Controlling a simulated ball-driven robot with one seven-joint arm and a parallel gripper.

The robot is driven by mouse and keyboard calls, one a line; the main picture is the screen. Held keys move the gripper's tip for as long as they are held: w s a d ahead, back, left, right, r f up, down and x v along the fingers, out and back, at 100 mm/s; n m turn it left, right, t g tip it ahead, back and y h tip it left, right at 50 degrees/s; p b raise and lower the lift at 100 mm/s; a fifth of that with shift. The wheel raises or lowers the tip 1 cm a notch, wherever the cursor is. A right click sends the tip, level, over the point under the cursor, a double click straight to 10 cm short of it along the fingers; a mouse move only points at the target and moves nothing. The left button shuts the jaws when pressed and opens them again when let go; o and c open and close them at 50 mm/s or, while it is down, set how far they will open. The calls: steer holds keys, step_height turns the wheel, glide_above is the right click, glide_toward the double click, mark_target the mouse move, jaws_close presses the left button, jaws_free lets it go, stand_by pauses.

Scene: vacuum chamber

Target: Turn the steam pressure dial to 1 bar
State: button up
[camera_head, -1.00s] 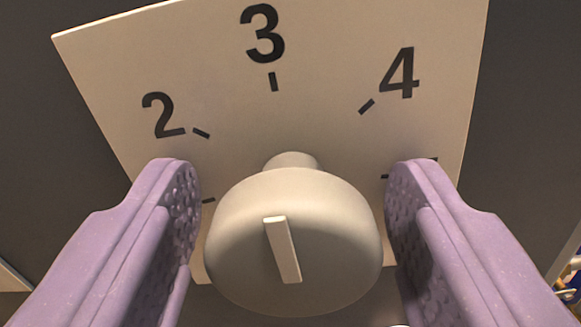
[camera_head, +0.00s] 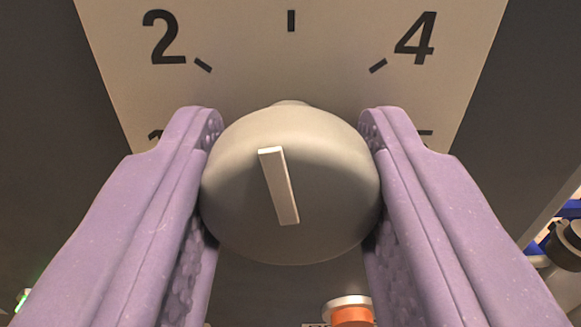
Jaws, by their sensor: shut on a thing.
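The steam pressure dial is a round beige knob (camera_head: 330,200) in the middle of the head view, with a raised pale pointer bar (camera_head: 279,186) on its face. The bar's upper end leans slightly left of straight up, nearest the tick at the top centre. Behind it is a beige scale plate (camera_head: 290,75) with 2 and 4 readable; the 1 is mostly hidden behind the left finger. My gripper (camera_head: 290,135) has its two purple fingers shut on the knob, one on each side.
Dark panel surfaces flank the plate. An orange part with a pale rim (camera_head: 350,312) shows below the knob. A dark round fitting with blue parts (camera_head: 566,243) is at the right edge. A small green light (camera_head: 23,297) is at the lower left.

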steer(key=n+b, duration=0.1)
steer(key=b, duration=0.1)
steer(key=n+b, duration=0.3)
steer(key=b, duration=0.1)
steer(key=shift+f+n, duration=0.3)
steer(key=n+b, duration=0.4)
steer(key=b, duration=0.2)
steer(key=shift+n, duration=0.3)
steer(key=n+b, duration=0.5)
steer(key=b, duration=0.1)
steer(key=shift+r, duration=0.1)
steer(key=shift+r+n+b, duration=0.2)
steer(key=shift+n+b, duration=1.4)
steer(key=shift+n, duration=0.3)
steer(key=shift+d, duration=0.1)
steer(key=o, duration=1)
